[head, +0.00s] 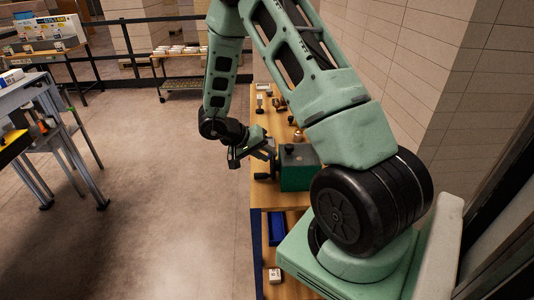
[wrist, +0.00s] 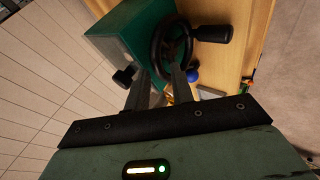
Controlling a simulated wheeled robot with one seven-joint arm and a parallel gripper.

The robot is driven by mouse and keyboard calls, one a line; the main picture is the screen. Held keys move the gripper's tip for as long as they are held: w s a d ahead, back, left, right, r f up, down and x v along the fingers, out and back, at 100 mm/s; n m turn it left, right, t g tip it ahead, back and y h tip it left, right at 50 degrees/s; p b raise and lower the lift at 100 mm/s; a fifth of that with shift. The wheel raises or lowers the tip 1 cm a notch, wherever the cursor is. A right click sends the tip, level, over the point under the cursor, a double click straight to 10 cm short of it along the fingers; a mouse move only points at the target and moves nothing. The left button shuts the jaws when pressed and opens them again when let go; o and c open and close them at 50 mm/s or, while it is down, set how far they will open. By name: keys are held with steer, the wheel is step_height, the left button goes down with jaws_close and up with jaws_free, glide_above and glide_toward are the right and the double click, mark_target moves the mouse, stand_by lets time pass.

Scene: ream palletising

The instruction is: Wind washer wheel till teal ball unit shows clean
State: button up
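The washer is a dark green box (head: 296,168) on the wooden bench, with a black knob on top. Its black handwheel (wrist: 157,48) with a crank handle (wrist: 213,33) is on the side facing my gripper. My gripper (wrist: 160,76) has its two fingers apart, with the wheel's lower rim close to or between the tips. I cannot tell whether they touch it. In the head view my gripper (head: 254,148) is beside the box's left side. A small blue ball (wrist: 193,75) shows just past the right finger. I cannot make out a teal ball unit inside the washer.
Small brass and dark parts (head: 280,104) stand on the bench (head: 263,197) behind the washer. A blue bin (head: 276,227) sits lower in front. A tiled wall runs close along the right. Open floor (head: 170,200) lies to the left.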

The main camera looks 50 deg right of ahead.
steer(key=shift+s+d+f, duration=0.15)
steer(key=shift+d+f, duration=0.05)
steer(key=shift+f, duration=0.05)
jaws_close()
steer(key=shift+s, duration=0.1)
